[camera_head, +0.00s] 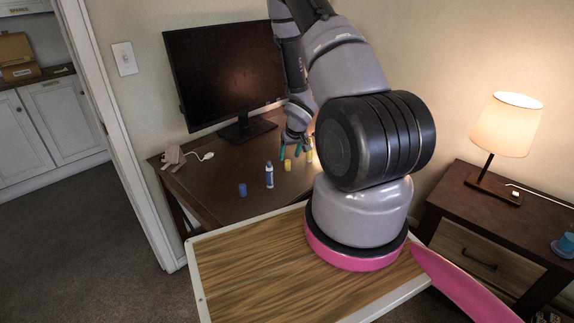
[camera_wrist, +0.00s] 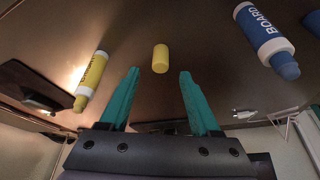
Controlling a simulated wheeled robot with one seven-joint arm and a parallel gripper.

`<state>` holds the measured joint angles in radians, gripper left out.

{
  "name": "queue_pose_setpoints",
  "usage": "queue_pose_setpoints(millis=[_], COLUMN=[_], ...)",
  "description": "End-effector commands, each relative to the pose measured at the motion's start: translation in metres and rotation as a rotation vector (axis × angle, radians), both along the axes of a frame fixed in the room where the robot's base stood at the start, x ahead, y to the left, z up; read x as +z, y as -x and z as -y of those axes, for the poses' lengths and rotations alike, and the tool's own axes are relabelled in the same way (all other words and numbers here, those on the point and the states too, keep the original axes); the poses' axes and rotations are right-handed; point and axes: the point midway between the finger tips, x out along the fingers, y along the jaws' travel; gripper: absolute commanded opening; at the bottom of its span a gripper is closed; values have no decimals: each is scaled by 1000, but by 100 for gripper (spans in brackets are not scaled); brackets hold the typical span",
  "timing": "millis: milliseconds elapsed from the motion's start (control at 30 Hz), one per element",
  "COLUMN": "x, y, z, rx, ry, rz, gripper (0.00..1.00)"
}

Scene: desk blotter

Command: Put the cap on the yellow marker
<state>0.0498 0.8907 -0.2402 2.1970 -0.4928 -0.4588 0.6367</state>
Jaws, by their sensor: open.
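The yellow marker (camera_head: 309,154) stands upright on the desk, partly behind my arm in the head view. In the wrist view the marker (camera_wrist: 92,78) is at the left, white with a yellow label and a narrower yellow end. The yellow cap (camera_head: 287,166) stands apart from it on the desk, a small plain cylinder. My gripper (camera_head: 290,155) is open, its teal fingers reaching down near the cap. In the wrist view the cap (camera_wrist: 160,58) appears centred between the fingertips (camera_wrist: 158,72) and slightly beyond them. Nothing is held.
A blue marker (camera_head: 269,175) stands upright nearby; it is at the right in the wrist view (camera_wrist: 262,35). A blue cap (camera_head: 242,190) stands closer to the desk's front edge. A monitor (camera_head: 225,75) is at the back. The desk's left front (camera_head: 205,185) is mostly clear.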

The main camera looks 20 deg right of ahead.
Motion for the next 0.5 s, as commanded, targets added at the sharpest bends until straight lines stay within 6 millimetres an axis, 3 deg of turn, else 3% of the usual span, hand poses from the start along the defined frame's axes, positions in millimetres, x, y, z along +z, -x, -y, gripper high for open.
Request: queue_pose_setpoints(millis=[500], x=[-50], y=[-19], z=[0], rx=[1], ry=[0], rz=[0], gripper=[64])
